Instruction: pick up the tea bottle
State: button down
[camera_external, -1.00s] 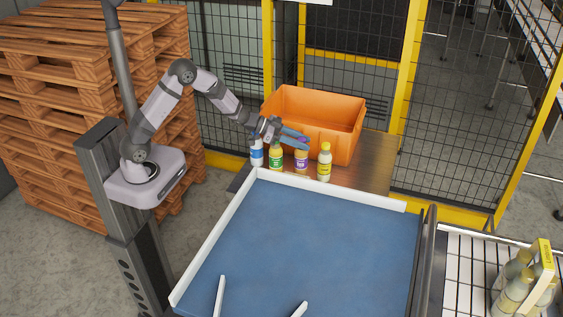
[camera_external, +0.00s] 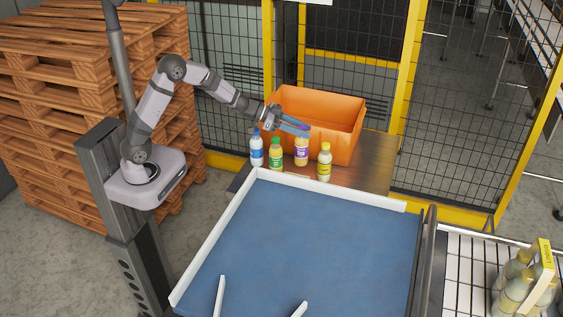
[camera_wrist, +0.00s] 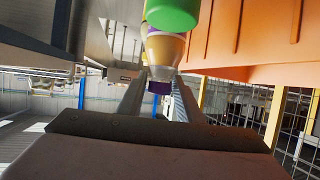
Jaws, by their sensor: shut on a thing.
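The bottle with a purple label and purple cap (camera_external: 301,153) is in the middle right of the row by the orange crate. My gripper (camera_external: 296,127) is shut on its top and holds it slightly above the metal table. The wrist view shows the pale orange bottle (camera_wrist: 164,52) with its purple cap between my fingers. A green-labelled bottle (camera_external: 276,158) stands to its left, and its green part (camera_wrist: 172,12) shows close by in the wrist view. A yellow-labelled bottle (camera_external: 324,165) stands to its right. Label words are too small to read, so I cannot tell which is tea.
A blue-labelled bottle (camera_external: 257,151) stands at the left end of the row. The orange crate (camera_external: 340,143) is right behind the bottles. A white-rimmed blue surface (camera_external: 310,235) in front is mostly clear. Wire fencing (camera_external: 470,130) closes the back.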

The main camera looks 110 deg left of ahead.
notch_tip(320, 180, up, 23)
jog(key=p, duration=0.4)
jog(key=shift+f, duration=0.2)
